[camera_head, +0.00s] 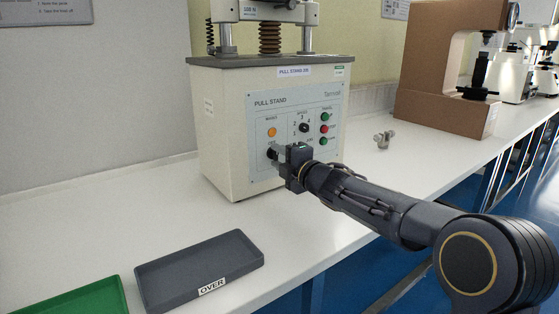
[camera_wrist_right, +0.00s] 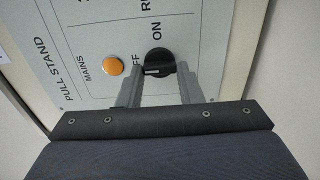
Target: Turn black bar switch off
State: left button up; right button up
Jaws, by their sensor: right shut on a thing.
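The black bar switch (camera_wrist_right: 160,62) is a round black knob with a pale mark, on the front panel of the PULL STAND machine (camera_head: 262,110). In the wrist view the mark lies on the side of the knob near the partly hidden OFF lettering; I cannot tell its exact setting. ON lettering stands above the knob there. My right gripper (camera_head: 281,151) is at the lower left of the panel, its fingers (camera_wrist_right: 160,85) on either side of the switch and shut on it. In the head view the gripper partly hides the switch. My left gripper is not in view.
An orange lamp (camera_head: 271,132) sits above the switch. Another dark knob (camera_head: 304,127) and a column of green and red buttons (camera_head: 324,128) are to the right. A grey OVER tray (camera_head: 200,268) and green tray (camera_head: 85,300) lie on the white bench (camera_head: 110,215). A brown tester (camera_head: 430,70) stands farther right.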

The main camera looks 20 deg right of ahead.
dwell(0.4)
jog(key=o, duration=1)
jog(key=v, duration=0.7)
jog(key=shift+s+d, duration=0.15)
jog(key=shift+s, duration=0.2)
